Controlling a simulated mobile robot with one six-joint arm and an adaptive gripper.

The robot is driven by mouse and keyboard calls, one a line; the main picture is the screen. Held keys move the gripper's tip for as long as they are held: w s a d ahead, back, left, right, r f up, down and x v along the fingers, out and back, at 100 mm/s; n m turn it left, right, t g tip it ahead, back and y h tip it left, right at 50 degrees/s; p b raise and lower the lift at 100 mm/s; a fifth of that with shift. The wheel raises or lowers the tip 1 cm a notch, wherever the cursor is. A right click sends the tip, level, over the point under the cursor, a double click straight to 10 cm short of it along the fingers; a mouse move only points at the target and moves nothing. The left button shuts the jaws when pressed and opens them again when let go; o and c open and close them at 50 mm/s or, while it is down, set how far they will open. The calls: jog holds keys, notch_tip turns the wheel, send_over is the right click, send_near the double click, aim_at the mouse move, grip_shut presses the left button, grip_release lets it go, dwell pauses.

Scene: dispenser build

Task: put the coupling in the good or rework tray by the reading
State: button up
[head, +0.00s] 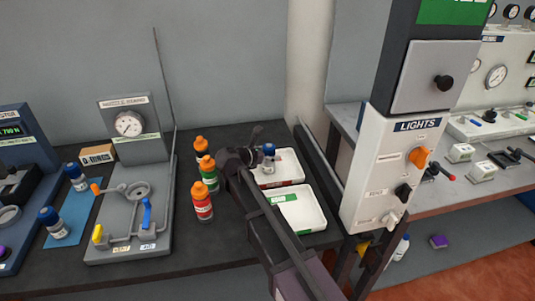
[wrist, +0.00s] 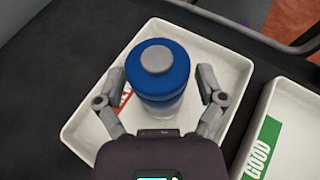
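A coupling (wrist: 163,75) with a blue body and grey top stands in the red-labelled white tray (wrist: 85,128), seen from above in the wrist view. It also shows in the head view (head: 269,160). My gripper (wrist: 163,92) is open, its fingers on either side of the coupling with gaps on both sides. In the head view my gripper (head: 260,147) is over that tray (head: 287,160). The good tray (wrist: 290,130), with a green GOOD label, lies to the right in the wrist view. In the head view the good tray (head: 297,212) is nearer and looks empty.
A gauge stand (head: 130,122) with blue and yellow levers is at left; its dial is too small to read. Several orange-capped bottles (head: 202,200) stand left of my arm. Two more blue-capped pieces (head: 77,177) are on a blue mat. A LIGHTS panel (head: 390,165) rises at right.

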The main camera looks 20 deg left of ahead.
jog(key=shift+r, duration=0.1)
dwell(0.4)
jog(key=shift+s+a+r+p, duration=0.25)
jog(key=shift+s+r+p, duration=0.05)
jog(key=shift+s+p, duration=0.15)
jog(key=p+v, duration=0.4)
jog(key=v, duration=0.7)
jog(key=shift+w, duration=0.1)
